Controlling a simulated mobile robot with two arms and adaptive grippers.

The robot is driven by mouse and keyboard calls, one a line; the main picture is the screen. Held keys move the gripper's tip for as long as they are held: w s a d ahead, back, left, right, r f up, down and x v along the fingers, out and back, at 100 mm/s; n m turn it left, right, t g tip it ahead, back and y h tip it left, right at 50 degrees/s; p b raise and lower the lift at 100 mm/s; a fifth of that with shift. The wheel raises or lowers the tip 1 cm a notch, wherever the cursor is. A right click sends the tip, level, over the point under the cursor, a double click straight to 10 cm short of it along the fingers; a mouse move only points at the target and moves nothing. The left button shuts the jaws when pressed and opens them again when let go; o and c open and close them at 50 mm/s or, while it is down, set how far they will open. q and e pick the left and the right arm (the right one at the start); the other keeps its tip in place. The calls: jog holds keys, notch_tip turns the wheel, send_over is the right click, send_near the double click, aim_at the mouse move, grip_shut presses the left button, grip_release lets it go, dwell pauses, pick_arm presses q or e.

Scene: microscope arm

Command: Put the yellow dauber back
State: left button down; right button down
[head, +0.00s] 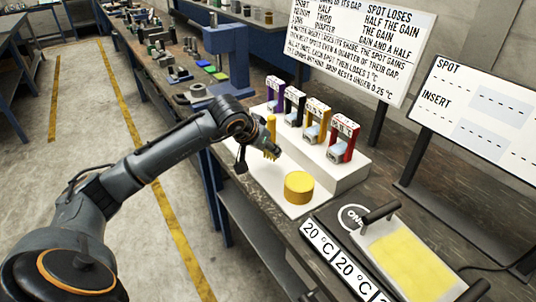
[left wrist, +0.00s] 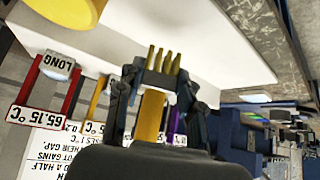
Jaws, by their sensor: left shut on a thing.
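My left gripper (head: 266,147) is shut on the yellow dauber (head: 271,127) and holds it over the white mat near the front of the white block. In the left wrist view the dauber (left wrist: 153,112) sits between the two fingers, with several yellow prongs at its end. A round yellow pot (head: 299,187) stands on the white mat (head: 262,176), apart from the dauber and nearer the hot plate. Part of the pot also shows in the left wrist view (left wrist: 68,8). My right gripper is not in view.
Several coloured frames with labels, including a red one (head: 343,141), stand on the white block (head: 350,172) behind the mat. A hot plate with a yellow pad (head: 405,262) and a handle is at lower right. Two sign boards (head: 365,40) rise behind. A blue press (head: 232,60) stands farther back.

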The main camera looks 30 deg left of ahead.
aim_at(266, 156)
pick_arm(q)
jog(key=shift+w+a+f, duration=0.25)
jog(key=shift+w+f, duration=0.15)
jog(key=shift+f, duration=0.1)
jog(key=f+p, duration=0.1)
jog(key=f, duration=0.2)
jog(key=shift+w+a+f+p, duration=0.15)
jog(key=shift+w+f+p, duration=0.05)
jog(key=shift+f+p, duration=0.15)
jog(key=shift+f, duration=0.1)
jog(key=c, duration=0.8)
grip_release()
jog(key=shift+c, duration=0.2)
